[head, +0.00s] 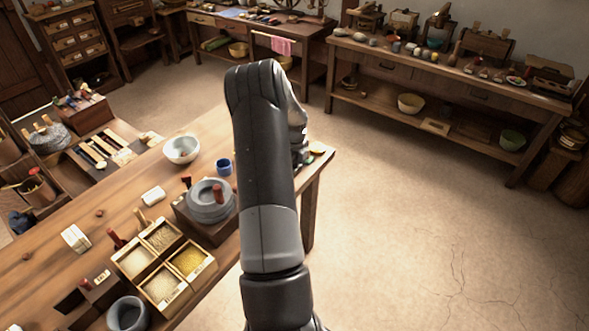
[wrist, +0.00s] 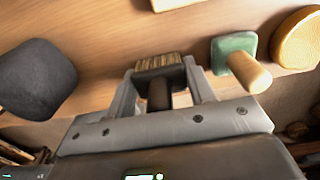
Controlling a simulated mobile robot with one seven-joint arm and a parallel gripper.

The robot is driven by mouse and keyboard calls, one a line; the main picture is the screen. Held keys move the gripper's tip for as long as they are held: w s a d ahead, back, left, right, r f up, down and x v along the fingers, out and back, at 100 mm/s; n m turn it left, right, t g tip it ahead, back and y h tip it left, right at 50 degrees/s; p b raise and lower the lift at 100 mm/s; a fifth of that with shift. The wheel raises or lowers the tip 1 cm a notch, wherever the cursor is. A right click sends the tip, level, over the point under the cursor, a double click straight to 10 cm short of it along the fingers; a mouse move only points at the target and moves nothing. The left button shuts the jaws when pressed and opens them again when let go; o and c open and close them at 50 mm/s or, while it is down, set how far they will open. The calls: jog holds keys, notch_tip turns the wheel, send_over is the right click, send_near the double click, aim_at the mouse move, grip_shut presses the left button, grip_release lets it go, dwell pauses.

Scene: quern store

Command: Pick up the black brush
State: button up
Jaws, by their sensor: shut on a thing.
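The black brush (wrist: 159,94) shows in the wrist view, with a dark handle and head and a band of brownish bristles at its far end. My gripper (wrist: 160,71) has one finger on each side of it and is shut on it. Wooden tabletop shows behind the bristles; I cannot tell whether they touch it. In the head view my arm hides the gripper and the brush, near the far right corner of the wooden table (head: 120,205).
In the wrist view, a green block with a pale wooden knob (wrist: 235,56) stands close right, a round tan thing (wrist: 298,38) beyond it, and a dark rounded thing (wrist: 36,80) at left. The head view shows a grey quern (head: 210,203), white bowl (head: 181,149) and blue cup (head: 224,166).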

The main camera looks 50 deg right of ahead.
jog(key=c, duration=0.3)
